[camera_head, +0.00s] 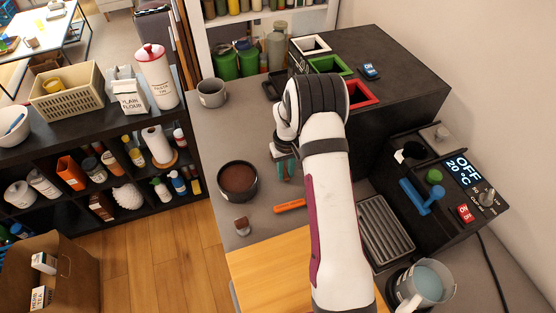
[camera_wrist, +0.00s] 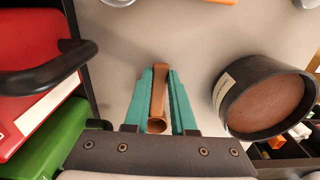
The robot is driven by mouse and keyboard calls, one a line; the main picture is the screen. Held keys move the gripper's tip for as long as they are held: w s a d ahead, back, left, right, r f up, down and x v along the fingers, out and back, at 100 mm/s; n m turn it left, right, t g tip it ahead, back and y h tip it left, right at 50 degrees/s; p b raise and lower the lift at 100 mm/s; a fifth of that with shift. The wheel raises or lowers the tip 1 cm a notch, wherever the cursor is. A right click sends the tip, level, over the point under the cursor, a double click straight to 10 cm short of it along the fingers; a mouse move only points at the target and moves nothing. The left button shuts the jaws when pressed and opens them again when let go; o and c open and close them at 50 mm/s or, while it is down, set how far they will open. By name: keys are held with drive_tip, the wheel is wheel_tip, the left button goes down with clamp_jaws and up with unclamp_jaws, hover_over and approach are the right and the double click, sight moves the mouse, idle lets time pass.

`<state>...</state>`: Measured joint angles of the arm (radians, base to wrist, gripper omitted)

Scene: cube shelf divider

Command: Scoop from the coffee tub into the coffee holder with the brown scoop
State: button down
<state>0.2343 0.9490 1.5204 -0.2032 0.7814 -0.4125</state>
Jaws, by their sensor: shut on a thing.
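My gripper (camera_wrist: 160,74) has teal fingers closed on the brown scoop (camera_wrist: 157,105), which lies lengthwise between them in the wrist view. In the head view my gripper (camera_head: 286,168) is over the grey counter, right of the coffee tub, and the scoop is hard to make out. The coffee tub (camera_head: 238,194) is round and black, with brown coffee inside; it also shows at the right of the wrist view (camera_wrist: 235,112), apart from the fingers. An orange handle (camera_head: 290,206), apparently the coffee holder's, lies on the counter nearer the camera. My arm hides what is beyond its right end.
A grey mug (camera_head: 212,93) stands at the back left, and a small brown-topped item (camera_head: 242,226) stands in front of the tub. A dark cabinet (camera_head: 400,70) with white, green and red drawers and a coffee machine (camera_head: 440,185) stand at right. A pitcher (camera_head: 425,284) is at lower right.

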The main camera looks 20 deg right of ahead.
idle(0.5)
drive_tip(key=shift+r, duration=2.5)
drive_tip(key=shift+a+r, duration=0.1)
drive_tip(key=shift+r, duration=0.15)
drive_tip(key=s+a+r, duration=0.3)
drive_tip(key=r, duration=0.5)
drive_tip(key=s+a+r, duration=0.4)
drive_tip(key=r, duration=0.4)
drive_tip(key=s+a+r, duration=0.3)
drive_tip(key=r, duration=0.5)
drive_tip(key=shift+s+a+r, duration=0.15)
drive_tip(key=shift+a+r, duration=0.1)
drive_tip(key=shift+r, duration=0.15)
